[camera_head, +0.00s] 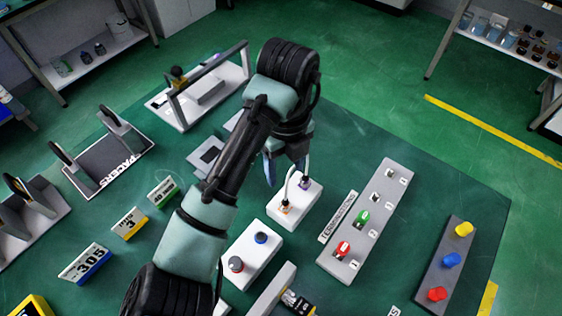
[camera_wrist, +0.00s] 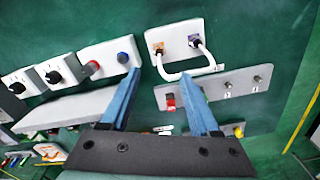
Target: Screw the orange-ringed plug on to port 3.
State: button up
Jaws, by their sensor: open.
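The orange-ringed plug (camera_head: 285,207) sits at the near end of a white box (camera_head: 277,219). A white cable (camera_head: 288,186) arches from it to a purple-ringed plug (camera_head: 304,183) on the same box. The orange-ringed plug also shows in the wrist view (camera_wrist: 158,49). The terminations strip (camera_head: 334,265) is to the right, with a red cap at port 1 and a green cap at port 2. Port 3 (camera_head: 375,198) shows a bare metal fitting. My gripper (camera_wrist: 160,73) is open and empty, its fingers straddling the cable loop in the wrist view, apart from the plugs.
A block with red and blue buttons (camera_head: 250,255) stands near the white box. A dark block with yellow, blue and red knobs (camera_head: 444,267) lies at the right. A white frame (camera_head: 170,111) stands behind. Green table is clear at the back right.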

aim_at(285, 199)
jog(key=f+b, duration=0.1)
jog(key=f, duration=0.3)
jog(key=f+b, duration=0.1)
jog(key=f, duration=0.3)
jog(key=f+b, duration=0.1)
jog(key=f, duration=0.3)
jog(key=shift+s+f, duration=0.25)
jog(key=shift+f, duration=0.05)
grip_shut()
